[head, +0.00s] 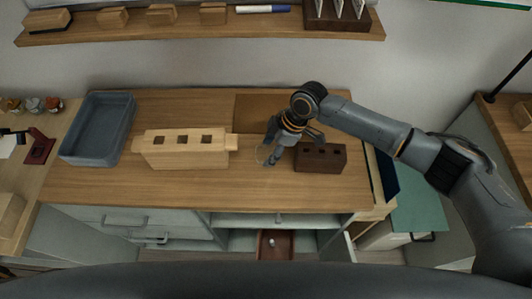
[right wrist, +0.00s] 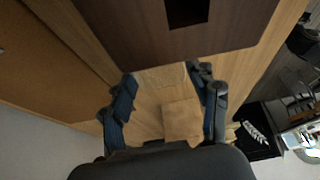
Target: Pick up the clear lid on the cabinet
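The clear lid (head: 262,153) shows only as a faint round outline on the wooden cabinet top (head: 200,195), just left of my right gripper's fingers. My right gripper (head: 272,152) points down over the cabinet, between the pale wooden block and the dark brown block. In the right wrist view its two fingers (right wrist: 169,95) stand apart, with a faint clear edge near the fingertips that seems to be the lid. I cannot tell whether the fingers touch it. My left gripper is not in view.
A dark brown block (head: 320,158) stands close right of my gripper. A pale wooden block (head: 186,149) with square holes is to the left, and a grey tray (head: 66,150) lies beyond it. A shelf (head: 230,27) runs along the wall. The cabinet's front strip is clear.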

